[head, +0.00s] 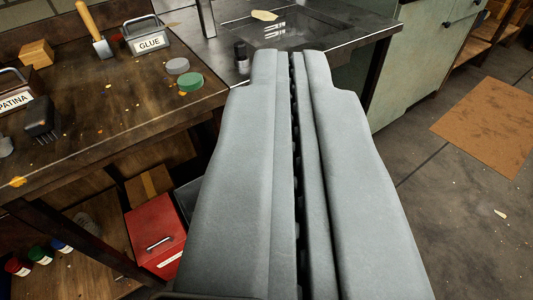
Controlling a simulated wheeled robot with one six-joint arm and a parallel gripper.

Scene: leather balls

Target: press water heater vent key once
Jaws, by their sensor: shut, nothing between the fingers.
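My gripper (290,56) fills the middle of the head view as two long grey fingers. They lie side by side with a narrow dark gap along them, shut and holding nothing. The fingertips point toward the dark metal-topped table (222,55), close to its near edge in the picture; I cannot tell whether they touch it. I do not see a water heater or a vent key in this view. The fingers hide part of the table edge and the floor behind them.
A wooden workbench (120,125) at left holds a GLUE holder (148,44), a wood-handled scraper (94,28) and a green tin (189,82). A red box (155,228) sits below. A pale green cabinet (425,50) stands right. Floor around the brown mat (490,125) is open.

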